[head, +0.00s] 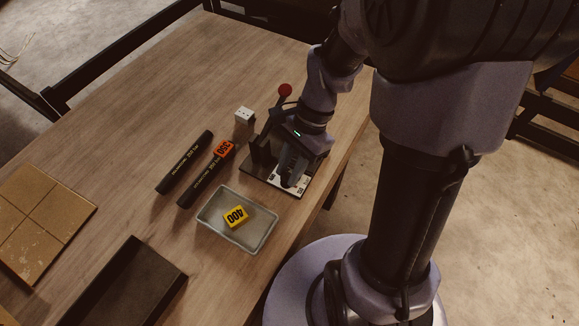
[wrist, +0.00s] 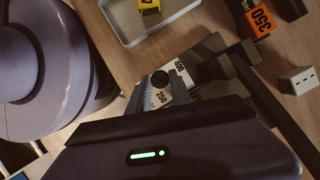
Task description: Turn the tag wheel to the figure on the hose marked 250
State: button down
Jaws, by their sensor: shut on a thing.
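The tag wheel (wrist: 160,79) is a dark round knob on a white plate with printed figures (wrist: 181,67), at the crimper's near end. In the wrist view 400 and 250 can be read beside it; its exact setting is unclear. My gripper (head: 289,180) points down over the plate and is shut on the wheel, hiding most of it in the head view. The crimper (head: 258,169) has a dark base and a red-balled lever (head: 285,90). Two black hoses lie left of it: one bare (head: 184,163), one (head: 199,184) with an orange 350 tag (head: 224,149). Their print is tiny.
A grey tray (head: 205,221) in front of the crimper holds a yellow 400 tag (head: 236,216). A small white block (head: 244,115) stands behind the hoses. A dark open box (head: 125,285) and a tan board (head: 40,222) lie to the left. The table's back left is clear.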

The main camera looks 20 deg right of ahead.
jog(key=n+g+p, duration=0.1)
jog(key=n+p, duration=0.1)
jog(key=n+g+h+p, duration=0.1)
jog(key=n+p, duration=0.1)
jog(key=n, duration=0.1)
jog(key=shift+w+a+r+n, duration=0.15)
jog(key=shift+w+r+n, duration=0.05)
jog(key=shift+n, duration=0.1)
jog(key=shift+w+a+f+n+g+h+p, duration=0.15)
jog(key=shift+n+h+p, duration=0.35)
jog(key=shift+n+p, duration=0.7)
jog(key=shift+n+g+h+p, duration=0.25)
jog(key=shift+n+h+p, duration=0.4)
jog(key=shift+n, duration=0.95)
jog(key=c, duration=1.2)
grip_release()
jog(key=shift+o, duration=0.2)
jog(key=p+v, duration=0.5)
jog(key=v, duration=1.2)
jog(key=shift+w+p, duration=0.15)
jog(key=shift+p, duration=0.15)
